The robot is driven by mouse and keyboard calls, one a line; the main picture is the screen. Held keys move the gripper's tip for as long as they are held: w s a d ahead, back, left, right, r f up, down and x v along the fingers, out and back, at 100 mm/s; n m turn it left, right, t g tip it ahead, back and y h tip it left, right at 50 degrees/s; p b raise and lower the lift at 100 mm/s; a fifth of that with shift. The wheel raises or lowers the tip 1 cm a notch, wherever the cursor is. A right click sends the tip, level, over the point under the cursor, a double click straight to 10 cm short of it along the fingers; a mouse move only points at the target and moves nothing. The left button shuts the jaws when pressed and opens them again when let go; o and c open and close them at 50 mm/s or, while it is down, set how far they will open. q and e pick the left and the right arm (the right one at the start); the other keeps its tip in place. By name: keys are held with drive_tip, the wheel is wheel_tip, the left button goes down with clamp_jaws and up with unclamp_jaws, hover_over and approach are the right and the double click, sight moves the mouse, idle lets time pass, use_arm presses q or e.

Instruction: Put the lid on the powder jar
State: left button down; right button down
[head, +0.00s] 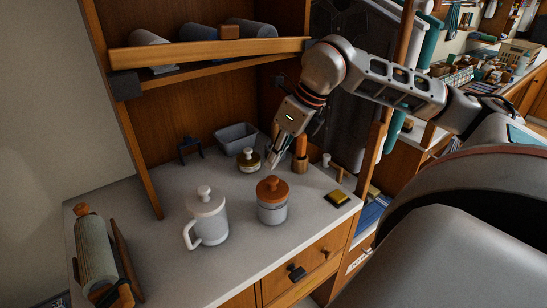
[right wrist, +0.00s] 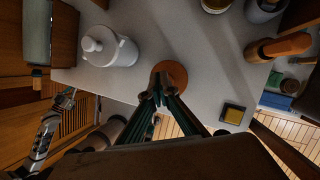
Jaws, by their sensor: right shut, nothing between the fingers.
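The powder jar (head: 272,214) is a clear, squat jar with pale grey contents, standing near the counter's front edge. Its round brown lid (head: 272,188) with a knob rests on the jar mouth and looks level. In the right wrist view the lid (right wrist: 175,73) is partly hidden behind my fingers, and the jar body is hidden. My right gripper (head: 274,161) is shut and empty. Its fingertips point down near the lid, and they show over the lid's near part in the wrist view. I cannot tell whether they touch it.
A white lidded mug (head: 209,225) stands left of the jar. A small olive jar (head: 248,162), a grey bin (head: 236,136) and an orange-handled tool (head: 300,157) stand behind. A yellow-topped block (head: 337,199) lies to the right. A wooden shelf (head: 205,52) overhangs the back.

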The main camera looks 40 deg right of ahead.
sight(269, 177)
drive_tip(key=shift+f+b, duration=0.75)
drive_tip(key=shift+f, duration=0.2)
drive_tip(key=shift+f, duration=0.35)
drive_tip(key=shift+f+b, duration=0.25)
drive_tip(key=shift+b, duration=0.2)
drive_tip(key=shift+r, duration=0.15)
drive_tip(key=shift+r+p, duration=2.35)
drive_tip(key=shift+r, duration=1.1)
